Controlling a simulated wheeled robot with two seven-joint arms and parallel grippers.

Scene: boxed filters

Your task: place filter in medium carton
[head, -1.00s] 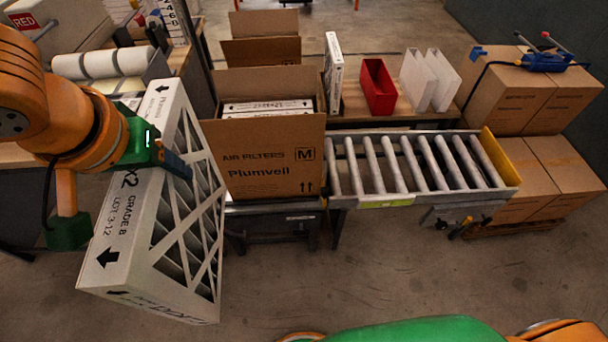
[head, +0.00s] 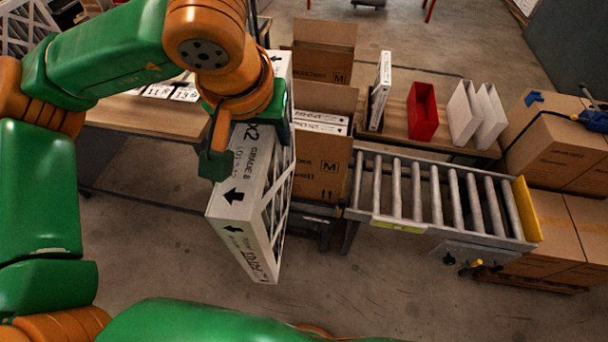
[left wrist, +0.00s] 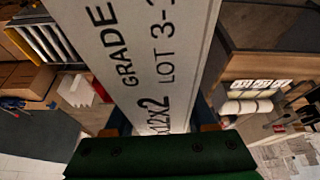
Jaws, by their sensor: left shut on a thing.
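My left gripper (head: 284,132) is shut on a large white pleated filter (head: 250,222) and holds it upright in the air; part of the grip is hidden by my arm. The filter's printed edge also fills the middle of the left wrist view (left wrist: 150,55), between the fingers (left wrist: 165,125). My right gripper is out of view.
A roller conveyor (head: 440,195) runs right from the carton. Another open carton (head: 322,62) stands behind. A thin white box (head: 380,90), a red bin (head: 422,110) and white panels (head: 478,112) stand on the back table. Stacked boxes (head: 560,225) are at the right.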

